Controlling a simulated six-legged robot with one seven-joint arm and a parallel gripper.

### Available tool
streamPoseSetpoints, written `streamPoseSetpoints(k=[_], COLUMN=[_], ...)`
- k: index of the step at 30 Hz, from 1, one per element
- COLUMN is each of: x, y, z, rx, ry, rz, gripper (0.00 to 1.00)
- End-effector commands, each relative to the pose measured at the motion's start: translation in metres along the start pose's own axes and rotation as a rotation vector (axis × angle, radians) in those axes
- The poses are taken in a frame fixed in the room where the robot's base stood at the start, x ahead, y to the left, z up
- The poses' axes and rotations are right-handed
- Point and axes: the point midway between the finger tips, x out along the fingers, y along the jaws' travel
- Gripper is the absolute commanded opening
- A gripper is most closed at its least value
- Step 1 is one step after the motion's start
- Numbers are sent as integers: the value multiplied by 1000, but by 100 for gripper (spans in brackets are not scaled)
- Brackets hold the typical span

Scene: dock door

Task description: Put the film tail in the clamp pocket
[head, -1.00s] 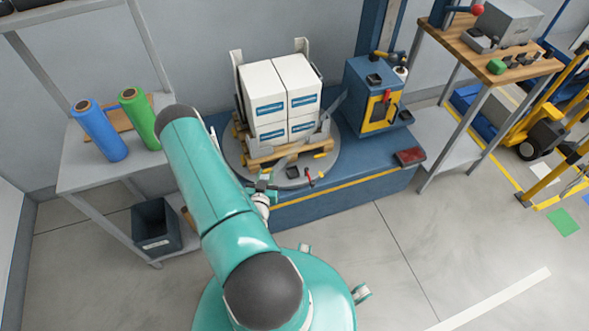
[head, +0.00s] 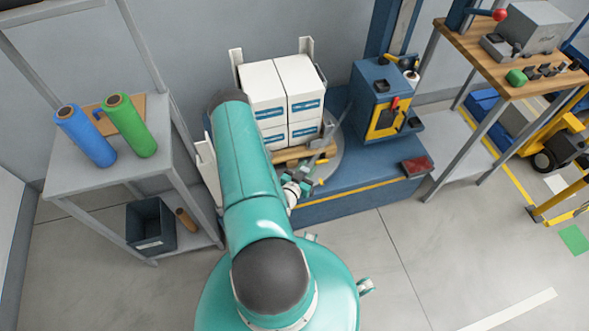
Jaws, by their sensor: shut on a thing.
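My gripper (head: 310,170) is small in the head view, at the front right edge of the turntable, in front of the stacked white boxes (head: 279,99). It is shut, and the grey film tail (head: 327,139) runs up and right from its jaws. The exact grip is too small to make out. The turntable (head: 337,160) carries the boxes on a wooden pallet (head: 318,152). Small red and yellow parts show beside my gripper, at the place of the clamp. My arm and wrist cover most of the clamp, and its pocket cannot be seen.
The blue wrapper unit (head: 372,95) with a yellow-framed panel stands right of the boxes. A grey shelf (head: 75,188) holds a blue roll (head: 86,137) and a green roll (head: 131,126). A wooden bench (head: 530,70) stands at right. The floor in front of the blue base is clear.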

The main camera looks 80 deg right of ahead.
Motion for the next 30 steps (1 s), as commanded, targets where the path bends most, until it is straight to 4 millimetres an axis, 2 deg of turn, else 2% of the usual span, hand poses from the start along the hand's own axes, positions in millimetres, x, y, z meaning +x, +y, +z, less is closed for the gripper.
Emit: streamPoseSetpoints(k=[5,9,12,19,24,30], x=[21,35,44,55,58,60], y=[-36,-54,-64,-77,-76,-76], z=[15,42,54,70,94,98], rx=[4,2,2,0,0,0], ry=[1,-1,0,-1,-2,-1], rz=[-1,-1,-1,-1,-1,-1], gripper=[7,7,7,7,7,7])
